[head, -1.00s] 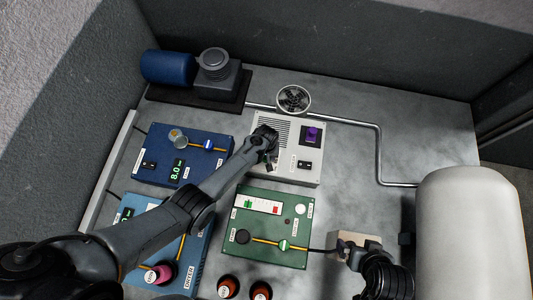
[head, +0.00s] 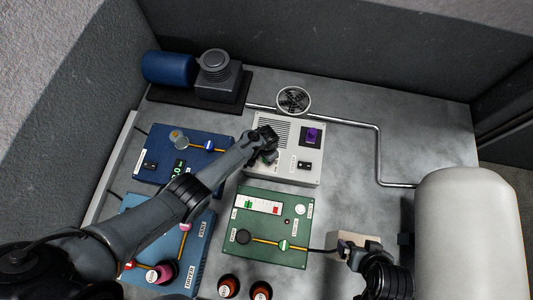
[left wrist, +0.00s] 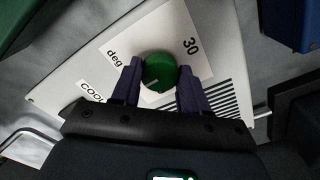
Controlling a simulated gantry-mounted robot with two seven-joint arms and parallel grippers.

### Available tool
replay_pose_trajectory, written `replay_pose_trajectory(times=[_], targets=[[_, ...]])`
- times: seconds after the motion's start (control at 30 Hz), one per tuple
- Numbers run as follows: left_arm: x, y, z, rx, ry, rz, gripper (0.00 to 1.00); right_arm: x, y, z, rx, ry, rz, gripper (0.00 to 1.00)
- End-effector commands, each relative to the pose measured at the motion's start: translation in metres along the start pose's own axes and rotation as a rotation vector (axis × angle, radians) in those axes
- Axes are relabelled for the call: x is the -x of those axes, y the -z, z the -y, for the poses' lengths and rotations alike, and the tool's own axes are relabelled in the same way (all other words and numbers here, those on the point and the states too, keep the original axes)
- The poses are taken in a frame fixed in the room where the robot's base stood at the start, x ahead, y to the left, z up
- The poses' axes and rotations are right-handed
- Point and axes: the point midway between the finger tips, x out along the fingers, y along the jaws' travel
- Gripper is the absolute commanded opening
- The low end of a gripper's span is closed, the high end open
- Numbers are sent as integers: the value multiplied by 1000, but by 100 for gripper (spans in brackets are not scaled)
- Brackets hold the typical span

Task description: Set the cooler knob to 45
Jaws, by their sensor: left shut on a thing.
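The cooler is a light grey box (head: 308,168) with a slotted vent, at the middle back in the head view. Its green knob (left wrist: 158,70) shows in the left wrist view, on a white dial plate printed "deg" and "30". A short white mark on the knob points toward the lower left of that view. My left gripper (left wrist: 160,78) is shut on the knob, one dark finger on each side. In the head view my left gripper (head: 265,150) hides the knob. My right gripper (head: 352,252) is by a beige block at the lower right; its fingers are unclear.
A purple switch (head: 312,135) and a black rocker (head: 304,165) sit on the cooler, right of my left gripper. A green panel (head: 270,256) lies in front. A blue panel (head: 150,145) and a lighter blue one (head: 140,210) stand left, partly under my left arm.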

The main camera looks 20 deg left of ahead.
Motion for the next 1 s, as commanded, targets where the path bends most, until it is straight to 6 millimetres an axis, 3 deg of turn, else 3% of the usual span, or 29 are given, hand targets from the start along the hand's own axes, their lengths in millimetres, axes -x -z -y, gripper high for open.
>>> replay_pose_trajectory(times=[0.73,0.77,0.9,1.0], targets=[[-1,0,0,-91,1,0,14,0,0,2,-7,6,-1,100],[-1,0,0,-90,1,0,47,0,0,2,-7,5,-1,100],[-1,0,0,-90,0,0,68,0,0,1,-4,3,-1,100],[0,0,0,-90,0,0,70,0,0,0,0,0,0,100]])
